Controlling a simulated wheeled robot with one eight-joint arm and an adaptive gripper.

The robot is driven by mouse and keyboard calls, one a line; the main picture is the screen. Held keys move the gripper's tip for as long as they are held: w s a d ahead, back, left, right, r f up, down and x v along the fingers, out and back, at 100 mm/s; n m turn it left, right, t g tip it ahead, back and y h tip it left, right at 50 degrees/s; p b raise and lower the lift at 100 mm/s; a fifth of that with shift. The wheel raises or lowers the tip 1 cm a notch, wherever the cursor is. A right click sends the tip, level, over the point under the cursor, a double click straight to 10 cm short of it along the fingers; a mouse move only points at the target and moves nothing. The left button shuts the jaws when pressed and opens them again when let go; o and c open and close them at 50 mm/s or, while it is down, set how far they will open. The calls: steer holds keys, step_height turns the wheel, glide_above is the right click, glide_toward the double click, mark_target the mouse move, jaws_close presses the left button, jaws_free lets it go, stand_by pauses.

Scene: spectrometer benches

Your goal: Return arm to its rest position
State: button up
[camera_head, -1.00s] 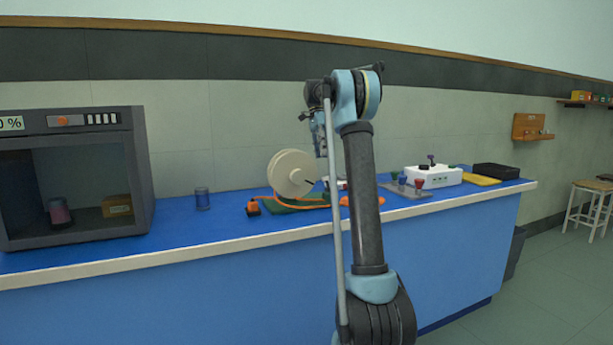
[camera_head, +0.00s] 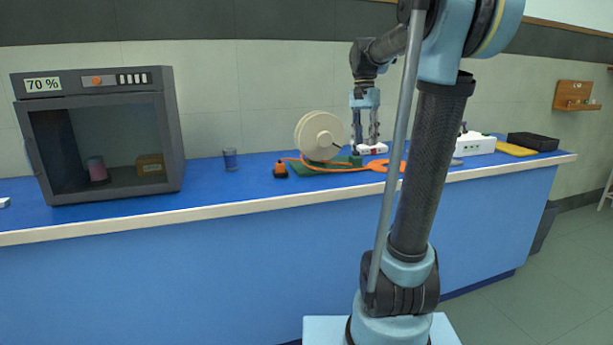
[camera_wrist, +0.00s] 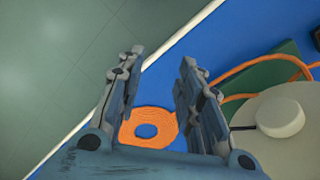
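My gripper (camera_head: 366,142) points down above the blue bench (camera_head: 250,190), beside the cream reel. In the wrist view my gripper (camera_wrist: 160,75) has its two fingers apart, with nothing between them. An orange coil (camera_wrist: 165,126) lies on the bench below and shows past the fingers. My arm rises from its base at the front and bends over towards the bench, hiding part of its right side.
The cream reel (camera_head: 318,137) stands on a green board (camera_head: 312,169) with an orange cord. A dark cabinet (camera_head: 175,125) and a blue cup (camera_head: 230,159) are to the left. A white box (camera_head: 480,145) and a black tray (camera_head: 533,141) are to the right.

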steer(key=s+f+n+t, duration=0.3)
steer(key=s+f+n, duration=0.4)
steer(key=s+f, duration=1.8)
steer(key=shift+s+f+n+t+y, duration=0.3)
steer(key=shift+s+f+n+y, duration=0.1)
steer(key=shift+f, duration=0.15)
steer(key=shift+a, duration=0.1)
steer(key=shift+w+f, duration=0.2)
steer(key=shift+w, duration=0.3)
